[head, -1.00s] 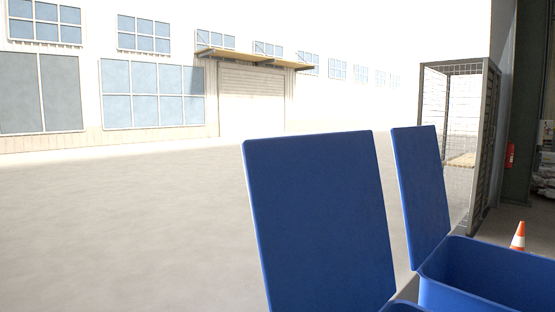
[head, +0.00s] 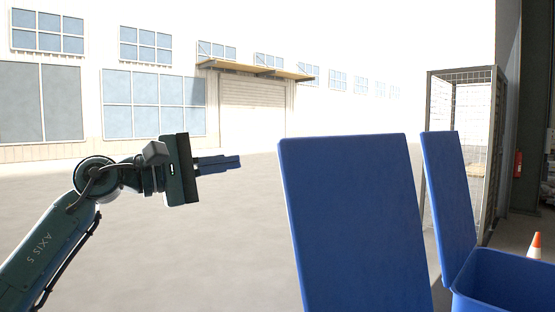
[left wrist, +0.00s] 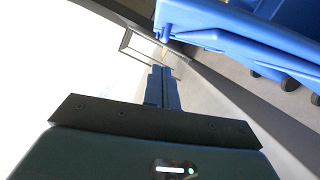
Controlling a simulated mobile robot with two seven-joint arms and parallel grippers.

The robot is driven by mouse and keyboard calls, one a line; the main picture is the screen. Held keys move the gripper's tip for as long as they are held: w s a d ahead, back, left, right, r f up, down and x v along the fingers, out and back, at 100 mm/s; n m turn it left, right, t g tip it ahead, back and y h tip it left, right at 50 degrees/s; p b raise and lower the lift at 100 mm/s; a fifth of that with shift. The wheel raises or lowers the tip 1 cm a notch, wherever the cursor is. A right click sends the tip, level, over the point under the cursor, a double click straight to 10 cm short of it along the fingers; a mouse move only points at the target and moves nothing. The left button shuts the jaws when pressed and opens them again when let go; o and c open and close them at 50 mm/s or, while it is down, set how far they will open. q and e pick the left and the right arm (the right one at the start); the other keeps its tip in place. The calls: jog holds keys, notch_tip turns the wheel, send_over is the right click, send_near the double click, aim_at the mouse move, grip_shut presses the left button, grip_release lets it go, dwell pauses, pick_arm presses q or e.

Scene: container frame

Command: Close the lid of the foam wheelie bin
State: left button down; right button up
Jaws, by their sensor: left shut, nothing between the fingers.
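Two blue lids stand upright and open: a nearer large lid (head: 358,225) in the middle right of the head view, and a farther lid (head: 449,195) to its right. An open blue bin body (head: 510,280) shows at the lower right; the nearer lid's bin is out of frame. I see no label telling which is the foam bin. My left gripper (head: 239,161) is shut and empty, raised left of the nearer lid, apart from it in the picture. My right gripper is out of view.
A wire-mesh cage (head: 465,150) stands behind the farther lid. A traffic cone (head: 535,246) stands at the right edge. The grey paved yard (head: 215,245) left of the lids is open. A pale building with windows lies far behind.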

aim_at(289, 152)
pick_arm(q)
jog(key=d+p, duration=0.1)
jog(key=d, duration=0.2)
jog(key=d+r+p, duration=0.1)
jog(key=d+p, duration=0.1)
jog(key=d, duration=0.2)
jog(key=w+d+p, duration=0.1)
jog(key=d, duration=0.3)
jog(key=shift+d+r+p, duration=0.2)
jog(key=shift+r+p, duration=0.15)
jog(key=shift+p, duration=0.05)
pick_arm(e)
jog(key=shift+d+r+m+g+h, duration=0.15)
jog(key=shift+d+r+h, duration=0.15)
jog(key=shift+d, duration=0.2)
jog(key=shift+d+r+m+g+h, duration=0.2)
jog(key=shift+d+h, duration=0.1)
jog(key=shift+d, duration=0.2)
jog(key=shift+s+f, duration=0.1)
